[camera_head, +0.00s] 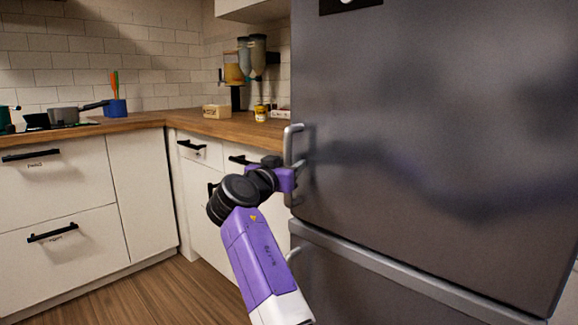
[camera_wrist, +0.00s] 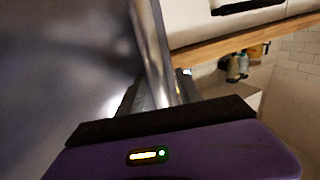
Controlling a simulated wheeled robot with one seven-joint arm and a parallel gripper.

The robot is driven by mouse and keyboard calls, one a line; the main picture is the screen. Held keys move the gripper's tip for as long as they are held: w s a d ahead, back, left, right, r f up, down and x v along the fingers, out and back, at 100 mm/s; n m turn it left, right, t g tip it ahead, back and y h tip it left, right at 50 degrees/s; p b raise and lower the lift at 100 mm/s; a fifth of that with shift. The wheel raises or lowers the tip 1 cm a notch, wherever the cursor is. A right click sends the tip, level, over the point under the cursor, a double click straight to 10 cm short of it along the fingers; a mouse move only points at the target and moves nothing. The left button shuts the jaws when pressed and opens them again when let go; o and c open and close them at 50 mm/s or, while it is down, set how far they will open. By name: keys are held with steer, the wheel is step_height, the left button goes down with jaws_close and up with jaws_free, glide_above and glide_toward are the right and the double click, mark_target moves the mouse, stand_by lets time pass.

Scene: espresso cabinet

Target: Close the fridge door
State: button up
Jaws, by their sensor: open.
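The fridge (camera_head: 430,130) is tall and dark grey. Its upper door shows a flat front, with a silver vertical handle (camera_head: 289,145) along its left edge. The door looks shut or nearly shut; I cannot tell if a gap remains. My gripper (camera_head: 291,168) is at the lower part of that handle, reached by my purple arm from below. In the wrist view the handle (camera_wrist: 150,45) runs down between the open fingers of my gripper (camera_wrist: 158,92); contact with the fingers is unclear. The fridge's front fills the left of the wrist view.
A lower fridge door (camera_head: 345,290) sits beneath a silver edge strip. White drawers and cabinets (camera_head: 60,195) with a wooden counter (camera_head: 140,125) stand to the left. The counter holds a pot (camera_head: 65,117), a blue utensil holder (camera_head: 115,108) and dispensers. Wooden floor (camera_head: 165,295) is clear at lower left.

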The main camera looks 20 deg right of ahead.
steer(key=shift+r, duration=0.1)
steer(key=p+v, duration=0.2)
steer(key=v, duration=0.6)
stand_by(0.3)
